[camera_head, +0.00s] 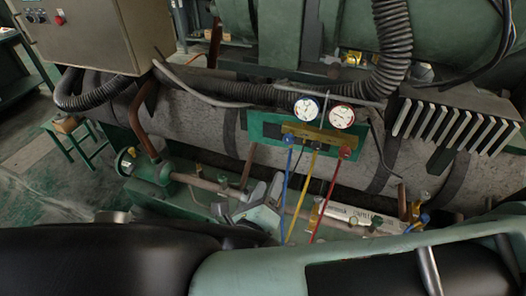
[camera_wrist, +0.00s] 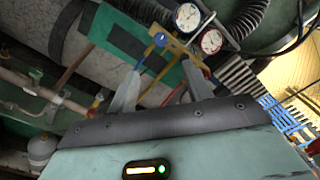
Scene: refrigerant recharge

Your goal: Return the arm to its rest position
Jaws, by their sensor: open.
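My gripper (camera_head: 250,197) is open and empty in the head view, low in the middle, in front of the grey wrapped pipe and left of the hoses. In the wrist view its two grey fingers (camera_wrist: 160,84) stand apart with nothing held between them. Beyond them is the brass gauge manifold (camera_head: 317,137) on its green plate, with a blue-rimmed gauge (camera_head: 306,109) and a red-rimmed gauge (camera_head: 341,116). Both gauges also show in the wrist view (camera_wrist: 200,29). My dark and green arm links fill the bottom of the head view.
Blue (camera_head: 285,195), yellow (camera_head: 291,200) and red (camera_head: 325,200) hoses hang from the manifold close to my gripper. A pale labelled cylinder (camera_head: 350,218) lies to the right. Copper pipes and valves (camera_head: 180,177) run at left. A control cabinet (camera_head: 95,30) stands upper left. Open floor (camera_head: 40,170) shows far left.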

